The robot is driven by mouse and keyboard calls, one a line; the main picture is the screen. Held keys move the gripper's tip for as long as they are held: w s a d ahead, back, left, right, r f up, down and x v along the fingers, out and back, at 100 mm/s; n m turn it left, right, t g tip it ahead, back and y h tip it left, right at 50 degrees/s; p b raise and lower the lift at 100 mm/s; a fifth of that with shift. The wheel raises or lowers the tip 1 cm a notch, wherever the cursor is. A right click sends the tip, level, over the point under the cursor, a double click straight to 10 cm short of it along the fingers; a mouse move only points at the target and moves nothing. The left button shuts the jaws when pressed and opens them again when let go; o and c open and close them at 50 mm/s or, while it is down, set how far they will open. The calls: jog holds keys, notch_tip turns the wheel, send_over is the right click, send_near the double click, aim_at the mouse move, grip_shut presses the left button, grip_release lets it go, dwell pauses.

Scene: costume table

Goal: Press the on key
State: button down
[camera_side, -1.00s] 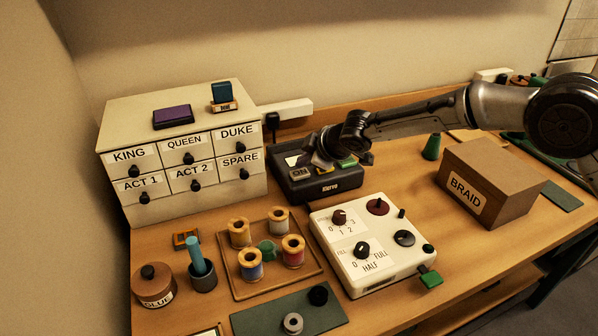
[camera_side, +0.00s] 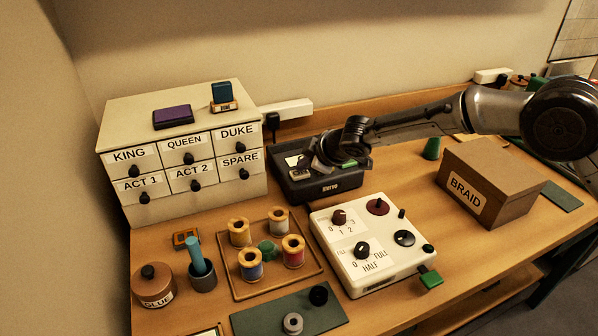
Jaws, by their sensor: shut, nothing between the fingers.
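The on key (camera_side: 299,175) is a small pale key at the front left of a dark box (camera_side: 322,190) with a white word on its front. The key looks lower and dimmer in its box, and its label is hard to read. My gripper (camera_side: 316,165) is shut and empty, low over the box, with its fingers just right of and behind the key. I cannot tell whether a fingertip touches the key. A green key (camera_side: 347,163) shows partly beside the gripper, and the gripper hides part of the box top.
A labelled drawer cabinet (camera_side: 183,187) stands left of the box. A white panel with knobs (camera_side: 372,277) lies in front, near a tray of spools (camera_side: 312,262). A BRAID box (camera_side: 490,175) stands to the right. Bare table lies between the panel and the BRAID box.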

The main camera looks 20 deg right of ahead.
aim_at(304, 175)
jog(key=shift+f, duration=0.3)
jog(key=shift+r, duration=0.15)
dwell(0.3)
jog(key=shift+r, duration=0.8)
notch_tip(304, 175, up, 6)
dwell(0.5)
dwell(0.3)
